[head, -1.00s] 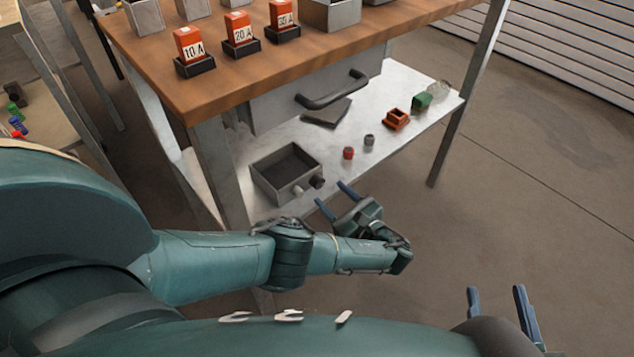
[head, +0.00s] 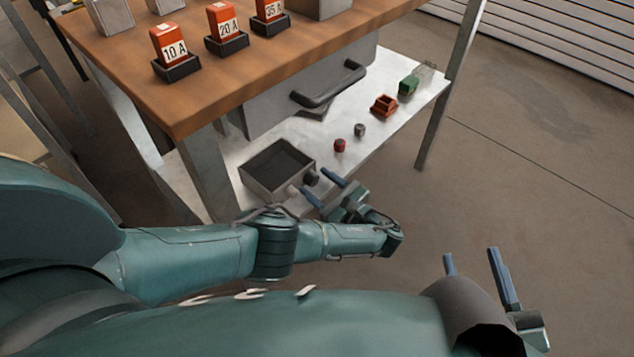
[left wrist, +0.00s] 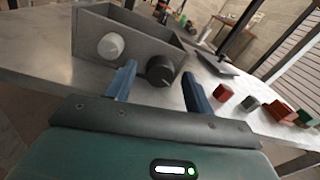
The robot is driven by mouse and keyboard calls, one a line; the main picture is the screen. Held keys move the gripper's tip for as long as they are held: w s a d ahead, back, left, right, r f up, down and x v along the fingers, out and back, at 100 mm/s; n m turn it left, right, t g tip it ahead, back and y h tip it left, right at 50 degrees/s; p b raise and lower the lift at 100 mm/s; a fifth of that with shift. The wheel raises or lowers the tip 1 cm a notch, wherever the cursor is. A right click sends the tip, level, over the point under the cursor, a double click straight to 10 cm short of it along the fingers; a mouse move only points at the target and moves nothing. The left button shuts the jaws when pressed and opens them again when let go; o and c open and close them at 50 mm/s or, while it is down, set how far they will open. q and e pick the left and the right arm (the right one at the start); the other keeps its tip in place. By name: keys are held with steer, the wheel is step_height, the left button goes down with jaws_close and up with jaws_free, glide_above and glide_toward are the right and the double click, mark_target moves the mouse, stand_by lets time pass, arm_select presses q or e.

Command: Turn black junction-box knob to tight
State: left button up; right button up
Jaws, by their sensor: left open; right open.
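The junction box (head: 262,180) is an open grey box on the lower shelf of the workbench. On its front are a black knob (head: 311,178) and a light knob (head: 293,190). In the left wrist view the black knob (left wrist: 160,71) has a small pale mark, and the light knob (left wrist: 110,46) is left of it. My left gripper (head: 323,186) is open, with the black knob just beyond and between its fingertips as seen in the left wrist view. Contact cannot be told. My right gripper (head: 470,258) is open and empty over the floor.
A drawer with a dark handle (head: 332,88) overhangs the shelf. Floor at right is clear.

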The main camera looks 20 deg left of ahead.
arm_select(q)
steer(key=c, duration=1)
steer(key=shift+m, duration=0.3)
arm_select(e)
steer(key=shift+r, duration=0.15)
arm_select(q)
steer(key=shift+m+p, duration=0.3)
steer(key=m, duration=0.3)
steer(key=shift+m+p, duration=0.3)
steer(key=shift+p, duration=0.05)
steer(key=shift+w+m, duration=0.1)
steer(key=shift+m, duration=0.7)
arm_select(e)
steer(key=shift+w+d+m+h, duration=0.2)
steer(key=shift+d+m+h, duration=0.2)
steer(key=shift+h, duration=0.3)
arm_select(q)
steer(key=shift+m, duration=0.3)
arm_select(e)
steer(key=shift+g, duration=0.4)
